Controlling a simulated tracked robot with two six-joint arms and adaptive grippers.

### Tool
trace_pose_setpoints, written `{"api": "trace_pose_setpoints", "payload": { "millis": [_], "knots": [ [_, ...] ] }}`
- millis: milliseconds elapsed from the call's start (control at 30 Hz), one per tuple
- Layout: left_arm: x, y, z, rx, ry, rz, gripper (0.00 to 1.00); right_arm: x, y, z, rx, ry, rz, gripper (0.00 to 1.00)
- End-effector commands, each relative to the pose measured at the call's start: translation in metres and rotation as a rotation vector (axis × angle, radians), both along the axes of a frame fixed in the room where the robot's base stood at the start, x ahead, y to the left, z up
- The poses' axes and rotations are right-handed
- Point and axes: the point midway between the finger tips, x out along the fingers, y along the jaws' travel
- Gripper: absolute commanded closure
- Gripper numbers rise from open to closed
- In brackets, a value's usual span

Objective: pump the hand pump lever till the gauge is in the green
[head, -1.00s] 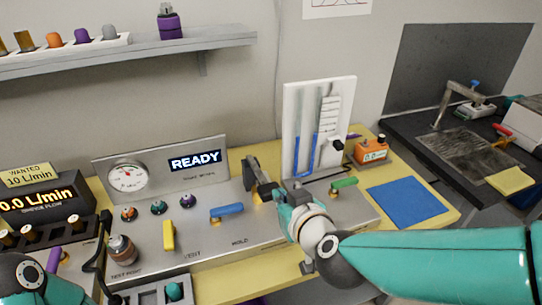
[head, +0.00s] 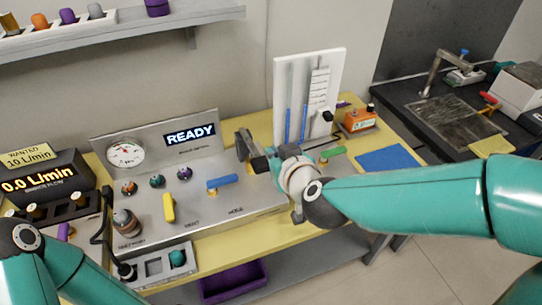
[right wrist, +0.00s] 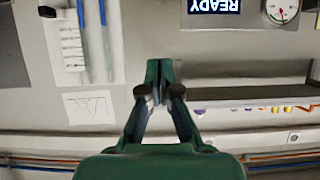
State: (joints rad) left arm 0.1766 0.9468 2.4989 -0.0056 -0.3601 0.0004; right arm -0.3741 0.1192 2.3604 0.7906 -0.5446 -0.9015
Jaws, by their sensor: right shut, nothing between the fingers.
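A steel console (head: 262,197) carries a round gauge (head: 125,153) with a white dial; its needle is too small to read against the colours. The gauge also shows upside down in the right wrist view (right wrist: 282,10). My right gripper (head: 244,146) is over the back right part of the console. In the right wrist view its fingers (right wrist: 157,88) are together and empty. A yellow part (head: 260,165) shows beside the gripper; I cannot tell whether it belongs to the hand pump lever, which I cannot clearly make out. My left arm is at lower left, its gripper out of sight.
A READY display (head: 190,134) is behind. A white manometer board (head: 333,75) stands close to the right gripper. A purple bin (head: 232,282) lies below.

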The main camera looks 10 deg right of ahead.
Motion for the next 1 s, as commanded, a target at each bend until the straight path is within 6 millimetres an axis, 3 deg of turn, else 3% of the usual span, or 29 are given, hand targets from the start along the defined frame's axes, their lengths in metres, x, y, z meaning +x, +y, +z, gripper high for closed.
{"api": "trace_pose_setpoints", "payload": {
  "millis": [467,533,700,1000],
  "knots": [
    [0.0,0.0,-0.004,0.0,0.0,0.0,0.08,0.081,0.01,-0.042,-0.001,0.003,0.0,1.0],
    [0.0,0.0,-0.009,0.0,0.0,0.0,0.08,0.075,0.009,-0.057,-0.003,0.006,0.001,1.0],
    [0.0,0.0,-0.01,0.0,0.0,0.0,0.08,0.07,0.009,-0.073,-0.003,0.003,0.002,1.0],
    [0.0,0.0,-0.011,0.0,0.0,0.0,0.08,0.069,0.009,-0.078,0.0,-0.001,0.001,1.0]
  ]
}}
